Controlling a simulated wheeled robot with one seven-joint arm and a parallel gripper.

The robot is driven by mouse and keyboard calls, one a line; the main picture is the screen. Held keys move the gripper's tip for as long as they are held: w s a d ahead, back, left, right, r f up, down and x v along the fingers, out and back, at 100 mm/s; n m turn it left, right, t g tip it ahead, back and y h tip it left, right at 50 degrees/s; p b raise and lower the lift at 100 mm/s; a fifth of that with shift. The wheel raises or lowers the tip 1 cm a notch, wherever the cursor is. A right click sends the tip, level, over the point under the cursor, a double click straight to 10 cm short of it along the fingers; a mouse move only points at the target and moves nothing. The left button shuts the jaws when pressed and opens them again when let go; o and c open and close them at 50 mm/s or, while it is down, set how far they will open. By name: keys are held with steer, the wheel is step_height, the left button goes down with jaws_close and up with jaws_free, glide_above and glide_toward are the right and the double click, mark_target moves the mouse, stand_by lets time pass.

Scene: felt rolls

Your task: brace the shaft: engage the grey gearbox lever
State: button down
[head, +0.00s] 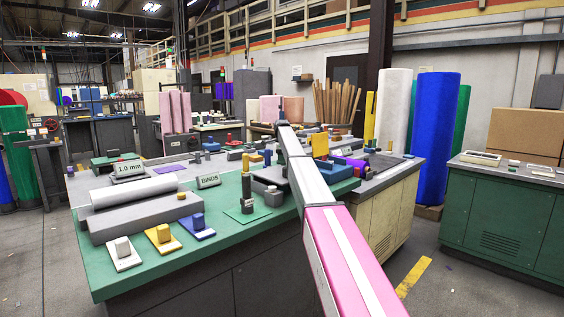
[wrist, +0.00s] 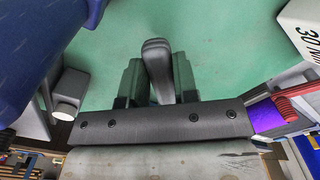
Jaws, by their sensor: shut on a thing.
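In the wrist view, my gripper (wrist: 157,88) has its two dark fingers closed on either side of a grey lever (wrist: 156,56) with a rounded end. The lever stands between the fingers and its rounded end shows beyond them. Green bench top (wrist: 215,50) lies behind it. In the head view, my arm reaches over the green bench (head: 120,270) and hides the lever; I cannot make out the fingers there. The gearbox body is not clearly told apart in either view.
In the wrist view, a blue body (wrist: 40,45) fills the upper left and a white labelled block (wrist: 305,28) the upper right.

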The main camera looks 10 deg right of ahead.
steer(key=w+m, duration=0.1)
steer(key=w+d+m, duration=0.1)
steer(key=m, duration=0.1)
steer(key=shift+w+m, duration=0.2)
steer(key=shift+m, duration=0.1)
steer(key=shift+w+d+m, duration=0.4)
steer(key=shift+w+m, duration=0.05)
steer(key=shift+m, duration=0.55)
steer(key=shift+w+d+m, duration=0.35)
steer(key=shift+w+m, duration=0.1)
steer(key=shift+m, duration=0.55)
steer(key=c, duration=0.9)
jaws_free()
